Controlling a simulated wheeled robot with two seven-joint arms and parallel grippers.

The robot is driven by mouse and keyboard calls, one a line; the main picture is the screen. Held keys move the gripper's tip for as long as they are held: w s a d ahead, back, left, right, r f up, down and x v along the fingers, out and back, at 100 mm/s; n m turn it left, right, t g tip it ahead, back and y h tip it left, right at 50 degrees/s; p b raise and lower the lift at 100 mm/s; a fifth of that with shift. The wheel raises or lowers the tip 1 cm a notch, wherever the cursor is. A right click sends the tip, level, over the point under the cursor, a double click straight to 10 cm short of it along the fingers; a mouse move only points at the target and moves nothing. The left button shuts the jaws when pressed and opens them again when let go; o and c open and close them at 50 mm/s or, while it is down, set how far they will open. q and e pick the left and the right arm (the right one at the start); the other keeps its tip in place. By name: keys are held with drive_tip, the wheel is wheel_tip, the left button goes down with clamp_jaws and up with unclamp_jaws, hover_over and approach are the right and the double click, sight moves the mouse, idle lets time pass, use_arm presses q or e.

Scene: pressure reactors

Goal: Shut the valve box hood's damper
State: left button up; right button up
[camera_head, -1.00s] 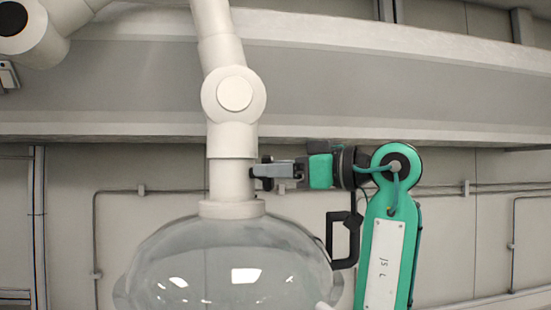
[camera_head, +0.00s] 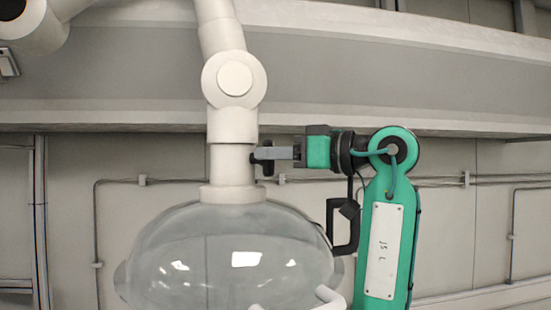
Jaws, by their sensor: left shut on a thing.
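The valve box hood is a clear dome (camera_head: 225,255) hanging from a white jointed duct (camera_head: 232,125). The damper's small dark handle (camera_head: 266,161) sticks out on the right side of the duct, just above the white collar. My left gripper (camera_head: 272,154), on the green arm, reaches it from the right and is shut on the handle. The fingers partly hide the handle, and I cannot tell the flap's position inside the duct. My right gripper is not in view.
A wide grey beam (camera_head: 400,75) crosses behind the duct. Thin conduits (camera_head: 460,181) run along the back wall. A white rail (camera_head: 330,296) shows at the dome's lower edge, close to my left arm.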

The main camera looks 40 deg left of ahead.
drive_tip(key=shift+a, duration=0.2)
use_arm(q)
drive_tip(key=o, duration=0.8)
drive_tip(key=shift+o, duration=0.2)
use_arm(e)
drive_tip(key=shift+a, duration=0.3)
use_arm(q)
drive_tip(key=shift+d, duration=0.1)
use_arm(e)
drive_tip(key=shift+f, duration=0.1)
use_arm(q)
drive_tip(key=shift+w+d+f+b, duration=0.1)
drive_tip(key=shift+w+d+b, duration=0.05)
drive_tip(key=shift+d+b, duration=0.15)
drive_tip(key=b+v, duration=0.5)
drive_tip(key=v, duration=0.8)
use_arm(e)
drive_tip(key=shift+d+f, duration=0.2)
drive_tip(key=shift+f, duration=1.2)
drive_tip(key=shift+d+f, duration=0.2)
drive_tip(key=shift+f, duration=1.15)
